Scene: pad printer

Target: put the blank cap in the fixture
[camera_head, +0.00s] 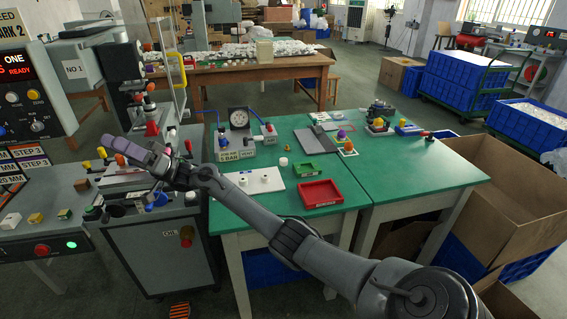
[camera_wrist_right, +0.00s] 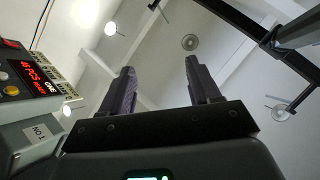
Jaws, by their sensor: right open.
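My right gripper (camera_head: 118,146) is over the pad printer at the left of the head view. In the right wrist view its two fingers (camera_wrist_right: 160,88) are apart with nothing between them, and the ceiling lies behind. Small white caps (camera_head: 265,178) stand on a white board (camera_head: 250,189) on the green table. Another small white cylinder (camera_head: 283,162) stands beyond the board; I cannot tell which is the blank cap. The printer's work area (camera_head: 125,197) is below my gripper, and the fixture there is partly hidden and hard to make out. My left gripper is not in view.
The printer's control box (camera_head: 30,85) is at far left. My right arm crosses over the table's front edge.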

